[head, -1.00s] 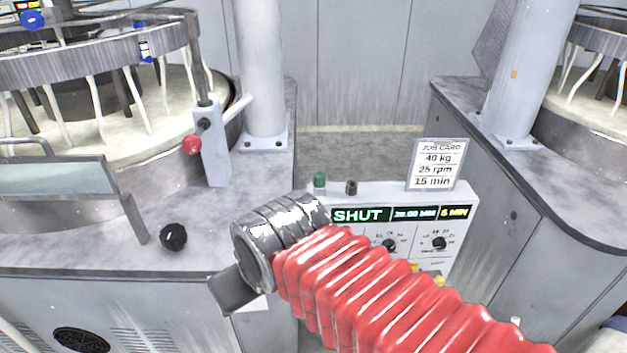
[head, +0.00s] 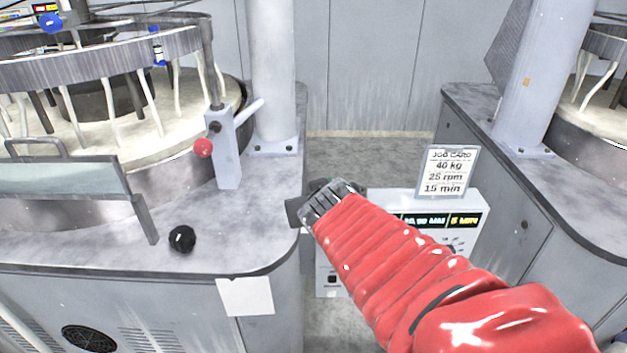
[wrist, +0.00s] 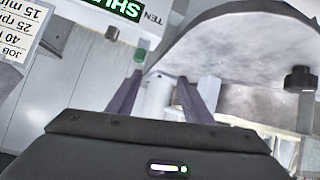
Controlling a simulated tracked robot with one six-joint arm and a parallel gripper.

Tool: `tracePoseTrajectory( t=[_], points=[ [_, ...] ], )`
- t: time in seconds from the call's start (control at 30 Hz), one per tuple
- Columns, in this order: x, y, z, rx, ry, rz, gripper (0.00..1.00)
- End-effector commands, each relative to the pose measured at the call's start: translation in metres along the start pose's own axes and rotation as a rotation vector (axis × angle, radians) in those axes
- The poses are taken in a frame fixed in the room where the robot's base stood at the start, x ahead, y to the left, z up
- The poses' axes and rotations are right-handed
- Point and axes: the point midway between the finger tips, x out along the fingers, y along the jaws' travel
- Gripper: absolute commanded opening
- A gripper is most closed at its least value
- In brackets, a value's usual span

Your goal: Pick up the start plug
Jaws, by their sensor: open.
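The green plug (wrist: 139,55), which I take for the start plug, stands on top of the control box in the wrist view. In the head view my arm mostly hides it. My gripper (wrist: 161,76) is open and empty, with its two fingers apart in the wrist view. The plug shows just beyond the left fingertip, slightly left of the gap, and does not look held. In the head view the end of my gripper (head: 297,212) shows as a dark piece beside the box; its fingertips are hidden.
The control box (head: 470,208) carries a display and a job card (head: 449,172). A black knob (head: 182,238) sits on the left platen bench (head: 100,250), near a red-ended lever (head: 203,148). A second bench (head: 590,195) stands right. Open floor lies behind the box.

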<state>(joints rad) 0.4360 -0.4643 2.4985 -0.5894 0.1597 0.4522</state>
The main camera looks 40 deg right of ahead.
Motion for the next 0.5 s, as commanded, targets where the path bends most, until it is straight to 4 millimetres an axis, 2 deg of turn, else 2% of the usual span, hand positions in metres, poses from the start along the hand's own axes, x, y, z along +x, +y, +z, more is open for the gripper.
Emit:
tracePoseTrajectory(
  t=[0.03, 0.23, 0.5],
  points=[
    [0.01, 0.013, -0.002, 0.01, 0.021, 0.013, 0.46],
    [0.038, 0.049, -0.011, 0.037, 0.126, 0.009, 0.46],
    [0.06, 0.079, 0.005, 0.062, 0.197, -0.087, 0.46]
  ],
)
